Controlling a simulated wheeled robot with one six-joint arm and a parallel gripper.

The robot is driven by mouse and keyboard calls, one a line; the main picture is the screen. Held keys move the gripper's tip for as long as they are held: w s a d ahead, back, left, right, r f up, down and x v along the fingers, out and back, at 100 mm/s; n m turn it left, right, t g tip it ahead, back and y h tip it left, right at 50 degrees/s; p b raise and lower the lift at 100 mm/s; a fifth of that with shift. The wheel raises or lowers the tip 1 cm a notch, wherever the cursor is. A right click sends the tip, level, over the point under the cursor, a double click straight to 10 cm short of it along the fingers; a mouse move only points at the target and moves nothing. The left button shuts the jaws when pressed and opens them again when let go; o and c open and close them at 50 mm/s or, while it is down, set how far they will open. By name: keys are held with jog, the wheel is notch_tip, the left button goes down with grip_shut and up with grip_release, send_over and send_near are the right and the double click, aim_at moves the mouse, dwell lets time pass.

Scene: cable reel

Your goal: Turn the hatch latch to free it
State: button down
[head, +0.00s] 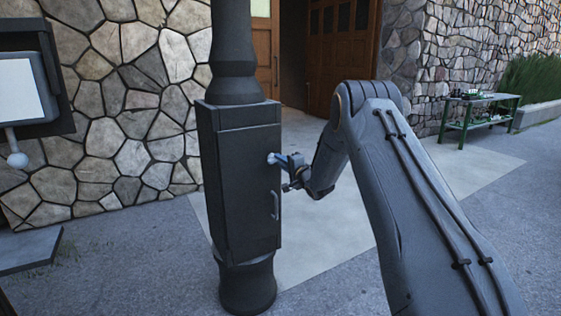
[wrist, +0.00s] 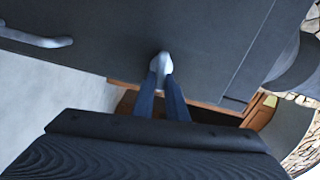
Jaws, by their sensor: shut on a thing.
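The hatch (head: 238,190) is a dark panel on the front of a box on a black post, and it looks closed. Its latch (wrist: 163,63) is a small pale metal piece near the hatch edge in the wrist view. My gripper (head: 273,159) reaches the hatch from the right in the head view. Its two blue fingers (wrist: 161,84) are shut on the latch. The fingers hide part of the latch, so its exact angle is hard to tell. A grey bar handle (head: 275,205) sits lower on the hatch, apart from my gripper; it also shows in the wrist view (wrist: 36,40).
A grey-white screen on a dark mount (head: 27,92) stands at the left before a stone wall (head: 120,110). A green table (head: 478,116) with small items is at the back right. The pavement right of the post is open beyond my arm.

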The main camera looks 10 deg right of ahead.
jog(key=shift+f+m, duration=0.1)
jog(key=shift+m, duration=0.8)
jog(key=c, duration=1.8)
grip_release()
jog(key=shift+o, duration=0.2)
jog(key=shift+s, duration=0.1)
jog(key=v, duration=0.7)
jog(key=shift+s, duration=0.25)
jog(key=shift+d, duration=0.15)
